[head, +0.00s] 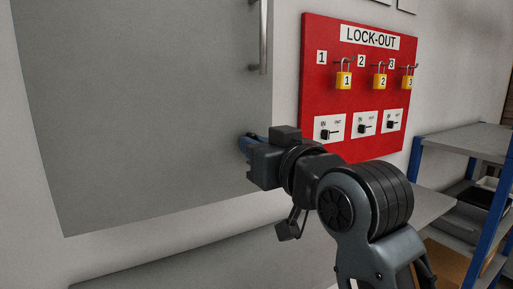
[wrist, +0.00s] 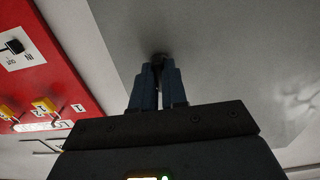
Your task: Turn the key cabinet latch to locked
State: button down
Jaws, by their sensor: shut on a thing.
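The grey key cabinet door (head: 140,110) fills the left of the head view and also shows in the wrist view (wrist: 220,40). My gripper (head: 245,144) is at the door's lower right part, below the long handle. In the wrist view my gripper's two fingers (wrist: 157,78) are closed on the small dark latch (wrist: 160,58), which stands out from the door face. Only a little of the latch shows between and beyond the fingertips. Its turned position cannot be told. In the head view the gripper hides the latch.
A vertical metal handle (head: 263,40) is on the door above my gripper. A red LOCK-OUT board (head: 318,100) with several yellow padlocks and small switches hangs close to the right. A grey shelf with blue posts (head: 470,140) stands at the far right.

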dwell(0.4)
jog(key=c, duration=1.2)
grip_release()
jog(key=shift+o, duration=0.2)
jog(key=b+v, duration=0.1)
jog(key=v, duration=0.6)
jog(key=shift+s+d, duration=0.25)
jog(key=shift+s, duration=0.05)
